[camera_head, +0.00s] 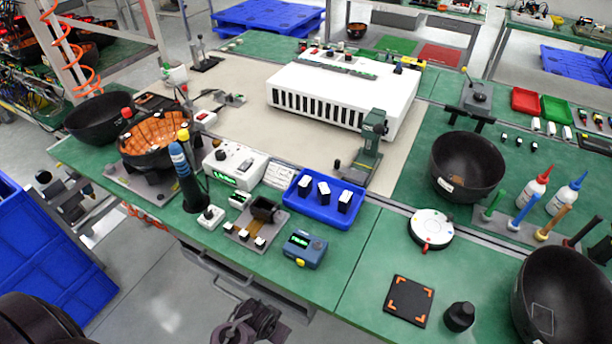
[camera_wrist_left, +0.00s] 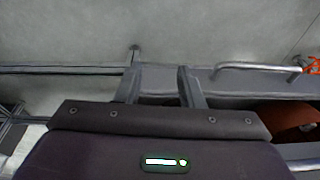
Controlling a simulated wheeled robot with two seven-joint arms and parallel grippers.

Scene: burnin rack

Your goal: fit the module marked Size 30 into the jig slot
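Three black-and-white modules (camera_head: 324,190) stand upright in a blue tray (camera_head: 297,211) on the green bench; their size markings are too small to read. Left of the tray, a dark block with an opening (camera_head: 265,208) sits on a small plate and looks like the jig; I cannot make out its slot clearly. My left gripper (camera_wrist_left: 160,85) shows in the left wrist view with its two fingers apart and nothing between them, away from the modules. A dark arm part of mine fills the bottom left corner of the head view. My right gripper is not seen.
A white power unit (camera_head: 234,165), a blue-grey meter (camera_head: 304,249) and a blue-handled tool (camera_head: 186,172) crowd round the jig. A green press (camera_head: 371,145) stands behind the tray. A black mat with orange corners (camera_head: 409,300) lies right. Bare bench (camera_head: 350,270) separates meter and mat.

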